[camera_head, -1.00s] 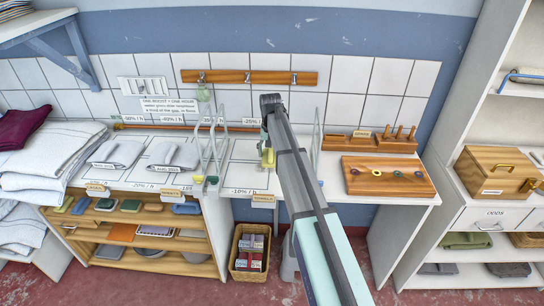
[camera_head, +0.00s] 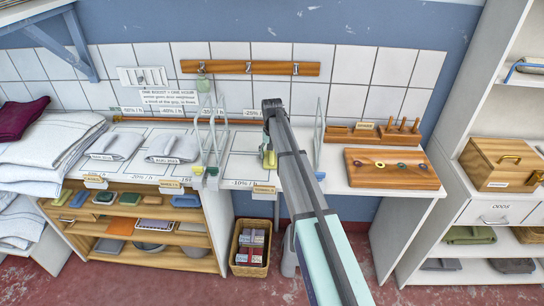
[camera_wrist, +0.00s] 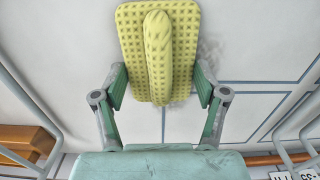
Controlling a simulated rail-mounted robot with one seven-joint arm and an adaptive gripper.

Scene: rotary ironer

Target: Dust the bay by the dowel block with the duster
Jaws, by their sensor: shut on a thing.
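My gripper (camera_wrist: 160,100) is shut on the yellow duster (camera_wrist: 128,45), a patterned pad with a raised ridge that sits between the fingers. In the head view the duster (camera_head: 269,159) is partly hidden by my arm, low over the white counter between two wire dividers. A grey dust smudge (camera_wrist: 210,55) shows on the white surface beside the duster in the wrist view. I cannot tell whether the pad touches the surface. The wooden dowel block (camera_head: 400,134) with upright pegs stands at the back right, beyond the right divider.
Wire dividers (camera_head: 214,140) and (camera_head: 320,140) stand either side of the duster. A wooden board with rings (camera_head: 390,180) lies to the right. Folded towels (camera_head: 118,143) lie to the left. A hook rail (camera_head: 222,67) is on the wall behind. A basket (camera_head: 249,265) stands below.

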